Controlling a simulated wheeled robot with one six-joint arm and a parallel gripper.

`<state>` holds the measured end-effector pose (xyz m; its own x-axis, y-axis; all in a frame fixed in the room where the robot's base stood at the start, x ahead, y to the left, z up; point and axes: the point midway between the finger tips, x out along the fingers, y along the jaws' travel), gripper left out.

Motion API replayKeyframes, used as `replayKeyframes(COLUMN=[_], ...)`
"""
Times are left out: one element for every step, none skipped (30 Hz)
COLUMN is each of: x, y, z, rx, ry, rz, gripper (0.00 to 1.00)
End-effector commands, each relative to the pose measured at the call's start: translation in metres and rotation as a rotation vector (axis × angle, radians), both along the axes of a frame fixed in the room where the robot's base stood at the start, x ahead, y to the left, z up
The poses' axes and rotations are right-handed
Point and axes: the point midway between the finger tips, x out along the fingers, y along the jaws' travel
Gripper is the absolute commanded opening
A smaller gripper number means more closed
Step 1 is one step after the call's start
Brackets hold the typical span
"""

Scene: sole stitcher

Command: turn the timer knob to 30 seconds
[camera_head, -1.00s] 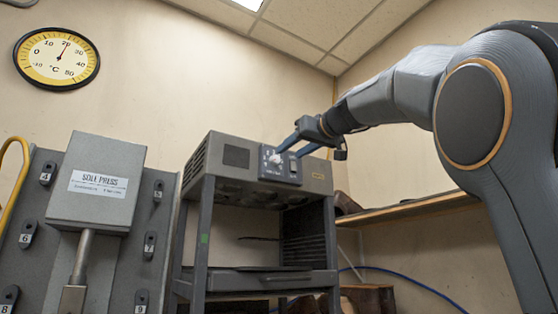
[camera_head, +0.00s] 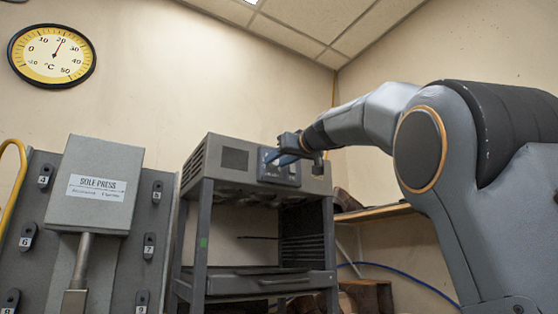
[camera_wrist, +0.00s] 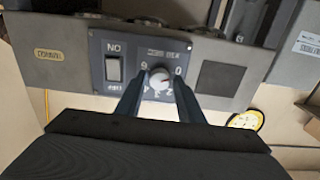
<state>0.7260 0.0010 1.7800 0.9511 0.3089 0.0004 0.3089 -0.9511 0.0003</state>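The wrist view shows the panel upside down. Digits ring the knob, with 0 to its right; its exact setting is too small to read. My gripper (camera_wrist: 160,82) has its two fingers on either side of the knob, with a thin gap seeming to show at each side. In the head view, my gripper (camera_head: 273,156) is at the panel (camera_head: 280,172) and hides the knob.
A rocker switch (camera_wrist: 114,69) sits on the panel close beside one finger. The grey machine housing (camera_head: 215,160) stands on a metal frame. A thermometer (camera_head: 52,56) hangs above.

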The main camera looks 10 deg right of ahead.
Motion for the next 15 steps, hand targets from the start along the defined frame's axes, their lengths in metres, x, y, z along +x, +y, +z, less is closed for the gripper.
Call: replayKeyframes(x=[-0.0001,0.0000,-0.0001,-0.0001,-0.0001,-0.0001,-0.0001,-0.0001,-0.0001,-0.0002,-0.0002,-0.0002,-0.0002,-0.0002,-0.0002], y=[-0.0001,-0.0002,-0.0003,-0.0003,-0.0003,-0.0003,-0.0003,-0.0003,-0.0003,-0.0004,-0.0004,-0.0004,-0.0004,-0.0004,-0.0004], z=[0.0000,0.0000,0.0000,0.0000,0.0000,0.0000,0.0000,0.0000,-0.0001,-0.0001,-0.0001,-0.0001,-0.0001,-0.0001,-0.0001], rx=[0.000,0.000,0.000,0.000,0.000,0.000,0.001,0.001,0.004,0.007,0.010,0.016,0.023,0.030,0.045], ry=[0.000,0.000,0.000,0.000,0.000,0.000,0.000,0.000,0.001,0.002,0.003,0.005,0.007,0.010,0.015], rz=[0.000,0.000,0.000,0.000,0.000,0.000,0.000,0.000,0.000,0.000,0.000,-0.001,0.000,-0.001,-0.001], gripper=[0.25,0.20,0.14,0.09,0.04,0.03,0.03,0.03,0.03,0.03,0.03,0.03,0.03,0.03,0.03])
